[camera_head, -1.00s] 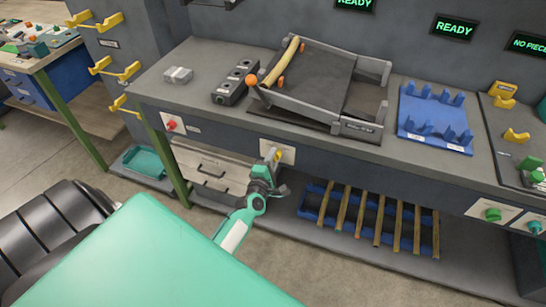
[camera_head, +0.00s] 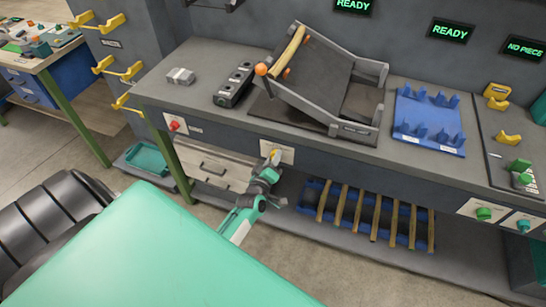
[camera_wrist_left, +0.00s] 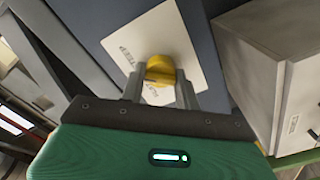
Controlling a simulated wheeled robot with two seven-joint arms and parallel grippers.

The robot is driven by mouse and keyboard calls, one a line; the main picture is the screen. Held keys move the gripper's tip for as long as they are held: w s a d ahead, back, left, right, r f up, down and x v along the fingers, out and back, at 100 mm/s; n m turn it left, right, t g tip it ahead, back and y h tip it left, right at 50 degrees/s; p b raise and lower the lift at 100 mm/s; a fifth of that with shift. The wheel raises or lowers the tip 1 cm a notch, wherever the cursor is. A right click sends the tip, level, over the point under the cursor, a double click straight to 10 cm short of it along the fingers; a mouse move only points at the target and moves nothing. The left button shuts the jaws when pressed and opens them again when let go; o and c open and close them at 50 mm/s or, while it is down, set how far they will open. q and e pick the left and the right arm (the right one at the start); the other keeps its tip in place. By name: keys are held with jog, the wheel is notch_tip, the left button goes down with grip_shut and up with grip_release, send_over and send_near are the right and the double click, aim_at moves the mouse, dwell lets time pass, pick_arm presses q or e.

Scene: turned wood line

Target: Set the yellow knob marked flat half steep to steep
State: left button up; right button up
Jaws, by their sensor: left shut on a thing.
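The yellow knob (camera_head: 274,152) sits on a white plate (camera_head: 288,156) on the bench's front face, below the tilting frame. In the left wrist view the knob (camera_wrist_left: 160,68) stands between the two fingers of my left gripper (camera_wrist_left: 160,80), which is shut on it. My right gripper is not in view.
A blue rack (camera_head: 430,120) and a dark block with holes (camera_head: 234,84) stand on the bench. A red button (camera_head: 174,125) is left of the knob.

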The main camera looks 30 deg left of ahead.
pick_arm(q)
jog(key=shift+m, duration=0.7)
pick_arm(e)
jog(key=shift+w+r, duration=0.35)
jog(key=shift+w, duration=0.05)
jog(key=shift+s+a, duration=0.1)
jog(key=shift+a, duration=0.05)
pick_arm(q)
jog(key=o, duration=1)
